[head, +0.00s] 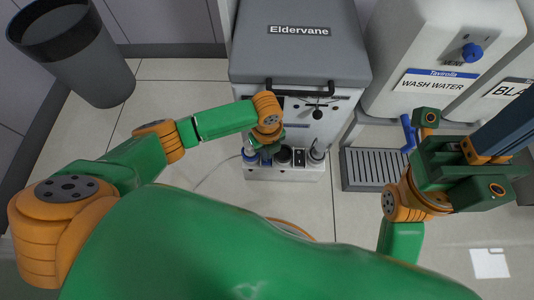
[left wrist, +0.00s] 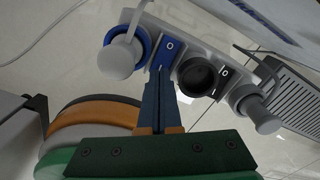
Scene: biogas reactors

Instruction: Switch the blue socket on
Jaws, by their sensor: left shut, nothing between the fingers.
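The blue socket (left wrist: 112,36) is at the left of a pale socket strip in the left wrist view, with a grey plug in it. Its blue rocker switch (left wrist: 168,46), marked O, is just right of it. The switch's lower end is hidden by my fingertips. My left gripper (left wrist: 160,72) is shut and empty, its tips at or very near that lower end; I cannot tell if they touch. In the head view my left gripper (head: 264,148) is over the strip's left part, mostly hidden by its wrist. My right gripper (head: 500,122) is at the right, away from the strip.
The strip (head: 285,173) also has an empty black socket (left wrist: 198,76) with a black switch (left wrist: 222,80) and a grey socket with a plug (left wrist: 258,108). The Eldervane unit (head: 300,50) stands behind. A drain grate (head: 372,170) lies right; a bin (head: 75,50) stands far left.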

